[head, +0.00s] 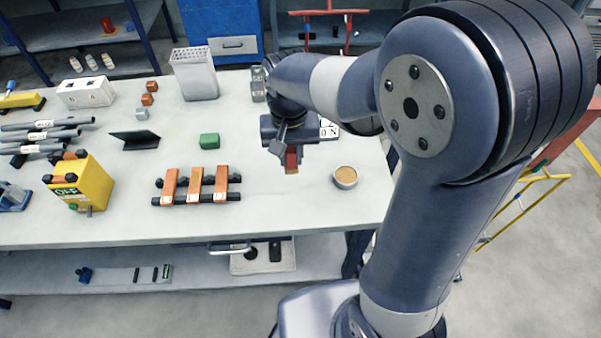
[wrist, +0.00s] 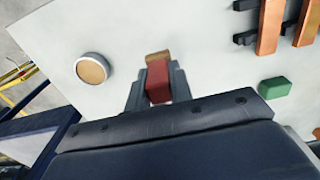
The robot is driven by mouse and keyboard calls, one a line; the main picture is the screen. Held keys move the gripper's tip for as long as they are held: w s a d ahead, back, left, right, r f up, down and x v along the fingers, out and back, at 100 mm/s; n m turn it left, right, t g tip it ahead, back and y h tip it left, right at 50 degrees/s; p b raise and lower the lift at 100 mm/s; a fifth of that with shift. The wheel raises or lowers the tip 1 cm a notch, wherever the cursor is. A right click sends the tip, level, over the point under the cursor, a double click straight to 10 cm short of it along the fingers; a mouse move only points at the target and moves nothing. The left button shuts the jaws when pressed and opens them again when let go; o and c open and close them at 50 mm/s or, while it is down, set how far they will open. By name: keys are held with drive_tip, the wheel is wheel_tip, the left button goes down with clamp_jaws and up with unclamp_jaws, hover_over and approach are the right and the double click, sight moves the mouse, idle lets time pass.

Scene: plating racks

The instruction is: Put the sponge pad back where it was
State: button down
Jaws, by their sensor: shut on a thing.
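My gripper (head: 290,150) is over the right part of the table, pointing down. It is shut on a small red block (wrist: 158,88), which I take to be the sponge pad; it also shows in the head view (head: 292,158). A tan piece (wrist: 157,57) shows at the block's far end in the wrist view and below it in the head view. I cannot tell whether the tan piece is part of the block, or whether it touches the table. A round tin with a tan top (head: 345,177) stands to the right of the gripper.
A green block (head: 210,141) and a rack of orange bars (head: 195,186) lie to the left on the pale table (head: 280,215). The table's front middle is bare.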

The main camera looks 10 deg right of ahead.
sight(292, 171)
drive_tip(key=shift+f, duration=2.95)
drive_tip(key=shift+f, duration=0.2)
drive_tip(key=c, duration=1.3)
unclamp_jaws()
drive_tip(key=shift+o, duration=0.2)
drive_tip(key=shift+r, duration=0.15)
wheel_tip(292, 171, up, 12)
drive_tip(key=shift+r, duration=0.1)
